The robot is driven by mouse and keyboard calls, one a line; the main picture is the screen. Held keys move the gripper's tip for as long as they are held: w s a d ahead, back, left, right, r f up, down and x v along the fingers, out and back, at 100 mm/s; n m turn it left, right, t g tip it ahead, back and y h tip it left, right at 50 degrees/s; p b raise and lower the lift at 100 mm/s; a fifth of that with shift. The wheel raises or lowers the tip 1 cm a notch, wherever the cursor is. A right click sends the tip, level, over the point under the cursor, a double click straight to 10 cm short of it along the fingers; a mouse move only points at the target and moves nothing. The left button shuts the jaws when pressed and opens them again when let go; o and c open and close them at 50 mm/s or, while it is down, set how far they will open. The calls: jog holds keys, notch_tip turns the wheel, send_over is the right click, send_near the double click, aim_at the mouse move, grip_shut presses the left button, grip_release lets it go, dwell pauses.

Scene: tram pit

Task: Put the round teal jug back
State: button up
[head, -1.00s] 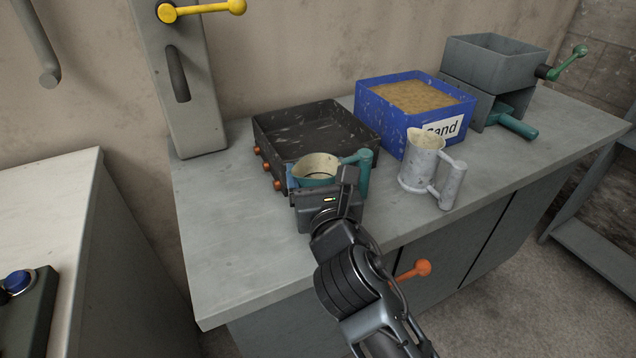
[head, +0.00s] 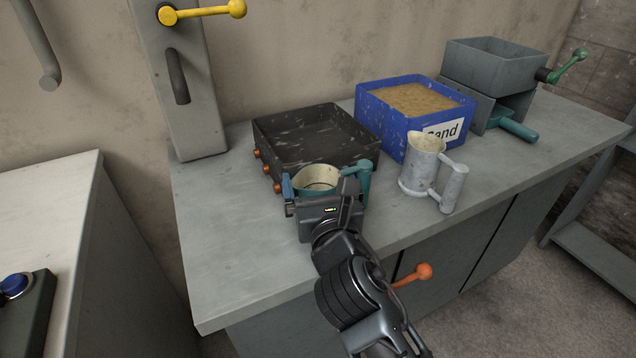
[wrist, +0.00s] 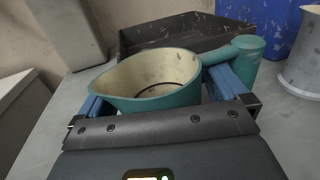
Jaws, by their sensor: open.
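The round teal jug (head: 320,178) has a cream inside and a teal handle on its right. It stands on the grey bench just in front of the black tray. In the wrist view the jug (wrist: 150,84) fills the middle, with its handle pointing right. My gripper (head: 322,196) is open at the jug, with its blue-padded fingers (wrist: 224,82) to the left and right of the jug's body. The right finger is between the body and the upright part of the handle. The jug's lower front is hidden behind my gripper.
The black tray (head: 262,137) with orange knobs is behind the jug. A blue sand box (head: 391,124), a white jug (head: 421,165) and a grey hopper machine (head: 494,70) stand to the right. A grey post with a yellow lever (head: 208,11) is at the left. The bench's front left (head: 230,260) is clear.

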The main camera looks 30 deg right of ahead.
jog(key=b+v, duration=0.1)
jog(key=v, duration=1.1)
jog(key=shift+f, duration=0.1)
jog(key=s+f+m+g+y, duration=0.1)
jog(key=s+f+m+y, duration=0.1)
jog(key=s+f+m, duration=0.4)
jog(key=s+f+m+g+y, duration=0.1)
jog(key=s+f+m+y, duration=0.1)
jog(key=s+m, duration=0.65)
jog(key=s+d+r+m, duration=0.1)
jog(key=s+d+m, duration=0.1)
jog(key=s+m, duration=0.6)
jog(key=s+d+r+m, duration=0.1)
jog(key=s+r+m, duration=0.1)
jog(key=s+m, duration=0.6)
jog(key=shift+d+r+m+g+y, duration=0.3)
jog(key=shift+d+m, duration=0.1)
jog(key=shift+m, duration=0.85)
